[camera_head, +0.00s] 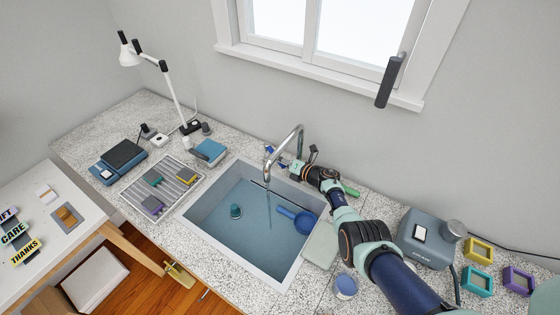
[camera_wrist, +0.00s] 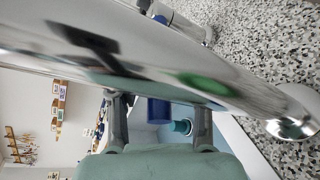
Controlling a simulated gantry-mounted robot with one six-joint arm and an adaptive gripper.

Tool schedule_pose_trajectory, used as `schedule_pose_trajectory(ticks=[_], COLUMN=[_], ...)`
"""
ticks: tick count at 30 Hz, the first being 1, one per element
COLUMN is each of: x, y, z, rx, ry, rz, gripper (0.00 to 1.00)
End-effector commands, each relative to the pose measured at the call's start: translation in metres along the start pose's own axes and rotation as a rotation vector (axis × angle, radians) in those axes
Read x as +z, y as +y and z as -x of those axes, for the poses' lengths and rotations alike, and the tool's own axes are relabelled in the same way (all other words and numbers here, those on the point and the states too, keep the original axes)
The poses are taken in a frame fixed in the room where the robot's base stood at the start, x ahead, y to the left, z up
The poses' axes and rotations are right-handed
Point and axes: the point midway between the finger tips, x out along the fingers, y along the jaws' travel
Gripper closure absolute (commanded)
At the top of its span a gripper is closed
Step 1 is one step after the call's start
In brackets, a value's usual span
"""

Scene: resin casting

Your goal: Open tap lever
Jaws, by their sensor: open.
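The chrome tap (camera_head: 298,130) arches over the back edge of the sink. In the wrist view its shiny body (camera_wrist: 90,55) crosses the picture close to the camera and hides much of the scene. My gripper (camera_head: 297,168) is beside the tap's base, small and partly hidden. In the wrist view my gripper (camera_wrist: 160,98) has its two dark fingers spread apart. A blue cylinder (camera_wrist: 158,110) shows in the gap between them; I cannot tell whether it touches a finger. I cannot clearly make out the tap lever or its position.
The sink (camera_head: 190,222) holds a teal cup (camera_head: 236,211) and a blue strainer (camera_head: 304,221). A ribbed drying rack (camera_head: 135,190) is to its left. A grey appliance (camera_head: 424,240) stands on the right of the speckled counter. The window (camera_head: 350,30) is above, behind the tap.

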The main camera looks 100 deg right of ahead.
Motion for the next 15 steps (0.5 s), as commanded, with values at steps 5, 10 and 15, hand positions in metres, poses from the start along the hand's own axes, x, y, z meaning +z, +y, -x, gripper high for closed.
schedule_pose_trajectory(ticks=[5,10,15], x=[-0.001,-0.001,0.000], y=[0.000,-0.001,-0.001], z=[0.001,0.015,0.040], rx=[0.001,0.003,0.000], ry=[0.001,0.000,-0.003], rz=[0.001,0.001,0.001], gripper=[0.53,0.53,0.53])
